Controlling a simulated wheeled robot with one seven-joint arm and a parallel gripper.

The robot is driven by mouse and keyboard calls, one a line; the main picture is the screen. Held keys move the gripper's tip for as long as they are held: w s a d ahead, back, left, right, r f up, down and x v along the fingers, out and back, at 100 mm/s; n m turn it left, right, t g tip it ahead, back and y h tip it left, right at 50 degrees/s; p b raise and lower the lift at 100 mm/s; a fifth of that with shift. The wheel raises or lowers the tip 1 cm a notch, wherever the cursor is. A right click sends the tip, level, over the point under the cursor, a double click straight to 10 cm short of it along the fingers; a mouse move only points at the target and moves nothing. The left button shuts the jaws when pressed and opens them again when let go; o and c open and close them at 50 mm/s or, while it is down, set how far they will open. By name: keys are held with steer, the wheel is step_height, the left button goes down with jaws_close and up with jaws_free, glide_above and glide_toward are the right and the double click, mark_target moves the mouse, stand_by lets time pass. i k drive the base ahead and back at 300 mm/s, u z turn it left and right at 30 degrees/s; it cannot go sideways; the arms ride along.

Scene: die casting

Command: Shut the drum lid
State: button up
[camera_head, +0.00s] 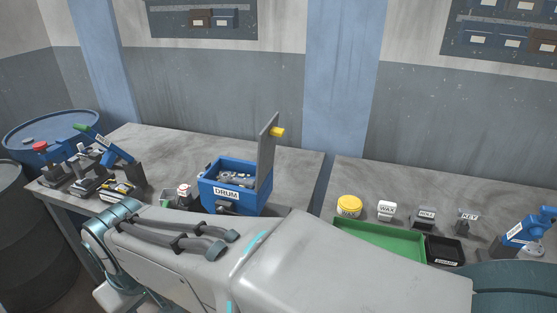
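The drum (227,199) is a blue box marked "DRUM", standing on the left worktop behind my arm. Its top is open and several grey metal pieces show inside. The grey drum lid (266,156) stands about upright at the box's right side, with a yellow knob (278,132) on its right face. My arm crosses the foreground and hides the area below and in front of the drum. My gripper is not in view.
A small tool station (88,172) stands on the left worktop, with barrels beyond. A small red-and-white item is left of the drum. The right worktop holds a green tray (340,224), yellow tin (349,206), small labelled blocks, black tray (446,262) and blue device (527,230).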

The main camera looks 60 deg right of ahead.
mark_target(266, 142)
steer(key=k, duration=0.4)
steer(key=z, duration=1.45)
steer(key=i, duration=0.5)
steer(key=z, duration=1.25)
steer(key=k, duration=0.6)
steer(key=u, duration=0.3)
